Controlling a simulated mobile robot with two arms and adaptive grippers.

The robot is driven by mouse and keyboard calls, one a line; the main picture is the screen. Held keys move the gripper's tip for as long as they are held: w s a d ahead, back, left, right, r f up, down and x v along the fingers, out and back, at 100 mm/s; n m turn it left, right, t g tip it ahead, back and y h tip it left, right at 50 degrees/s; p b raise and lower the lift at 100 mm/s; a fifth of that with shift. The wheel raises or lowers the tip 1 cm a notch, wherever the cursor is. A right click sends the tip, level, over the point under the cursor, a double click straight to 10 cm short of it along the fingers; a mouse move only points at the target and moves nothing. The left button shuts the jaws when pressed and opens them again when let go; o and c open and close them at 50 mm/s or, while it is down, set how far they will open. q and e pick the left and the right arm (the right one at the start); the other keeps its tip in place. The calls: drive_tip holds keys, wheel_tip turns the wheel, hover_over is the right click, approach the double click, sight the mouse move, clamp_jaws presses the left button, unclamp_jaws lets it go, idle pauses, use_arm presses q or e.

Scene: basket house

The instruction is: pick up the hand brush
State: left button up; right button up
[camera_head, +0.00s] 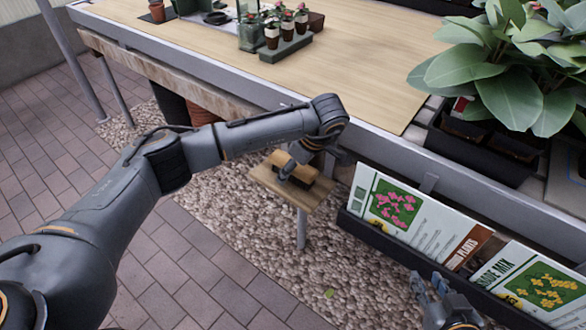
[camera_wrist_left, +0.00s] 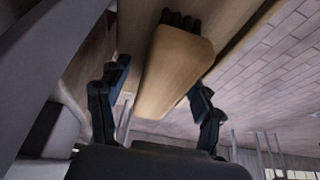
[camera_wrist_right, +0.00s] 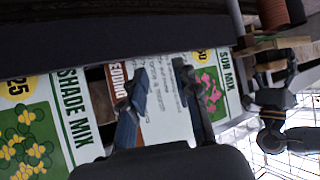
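The hand brush (camera_head: 307,172) has a tan wooden body and dark bristles. It lies on a small wooden shelf (camera_head: 318,192) below the table edge. My left gripper (camera_head: 292,168) is over the brush and partly hides it in the head view. In the left wrist view, the brush (camera_wrist_left: 172,75) lies between the spread fingers of my left gripper (camera_wrist_left: 158,88). A gap shows on the left side; I cannot tell whether the right finger touches. My right gripper (camera_head: 432,287) is open and empty near the seed signs; its parted fingers (camera_wrist_right: 160,82) also show in the right wrist view.
A wooden-topped table (camera_head: 360,70) with a grey rim runs behind the shelf. A rack with seed signs (camera_head: 400,205) stands right of the shelf. A leafy plant (camera_head: 515,75) and small potted plants (camera_head: 288,25) are on the table. Gravel (camera_head: 350,270) lies below.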

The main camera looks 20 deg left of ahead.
use_arm(q)
drive_tip(key=c, duration=1.3)
drive_tip(key=shift+r, duration=0.1)
